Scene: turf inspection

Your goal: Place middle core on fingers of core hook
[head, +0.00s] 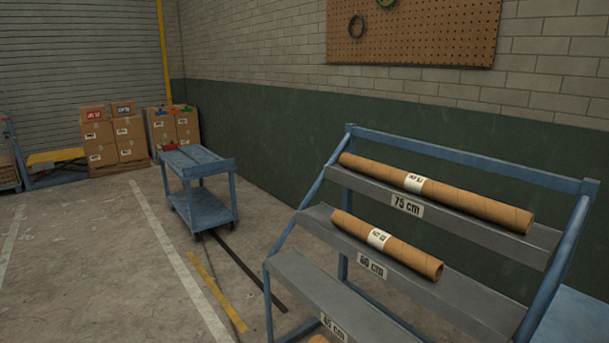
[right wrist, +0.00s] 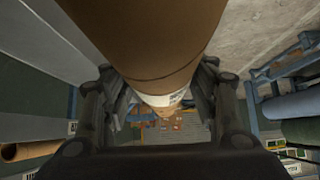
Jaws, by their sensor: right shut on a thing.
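In the right wrist view my right gripper (right wrist: 160,112) is shut around a brown cardboard core (right wrist: 150,45) with a white label. The core runs lengthways between the fingers and away from the camera. In the head view a blue-framed rack (head: 465,151) holds a long core (head: 470,205) on its 75 cm shelf and a shorter core (head: 405,257) on its 60 cm shelf. A bit of another core (head: 318,339) shows at the bottom edge by the 45 cm label. I cannot make out the core hook. My left gripper is not in view.
A blue cart (head: 200,161) stands against the wall, with stacked boxes (head: 113,140) behind it. Open concrete floor lies left of the rack. In the right wrist view a blue rack with a pale roll (right wrist: 293,106) is on the right, and a core end (right wrist: 12,152) at lower left.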

